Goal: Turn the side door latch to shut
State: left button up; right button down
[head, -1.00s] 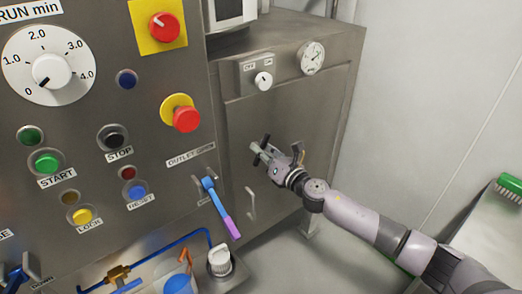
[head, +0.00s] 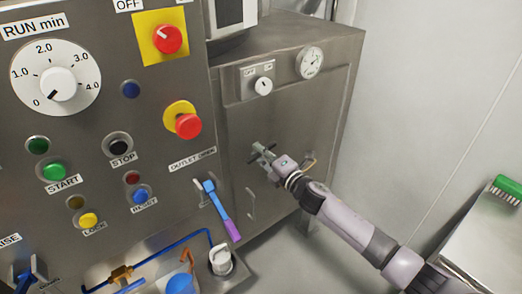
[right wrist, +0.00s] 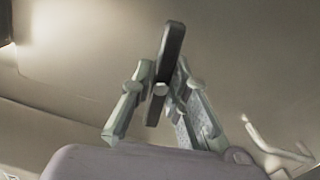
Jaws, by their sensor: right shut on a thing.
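The side door (head: 290,115) is a grey steel panel on the cabinet's side face, and it looks closed. Its latch is a short dark bar (head: 256,158) on the panel, partly covered by my right gripper (head: 267,157). In the right wrist view the latch bar (right wrist: 171,52) stands nearly upright, leaning a little right, between the two fingers of the right gripper (right wrist: 162,92). The fingers are shut on it. In the head view the bar lies aslant, its upper end to the right. My left gripper is in neither view.
A door handle (head: 251,204) stands below and left of the latch. A switch (head: 263,85) and a gauge (head: 310,62) sit above. The control panel (head: 100,115) with buttons and a blue-purple outlet lever (head: 217,207) is at left. A bench with a green brush (head: 508,188) is at right.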

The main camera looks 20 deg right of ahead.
jog(key=shift+m+p, duration=0.3)
jog(key=shift+m, duration=0.8)
jog(key=c, duration=1.5)
grip_release()
jog(key=v, duration=1.2)
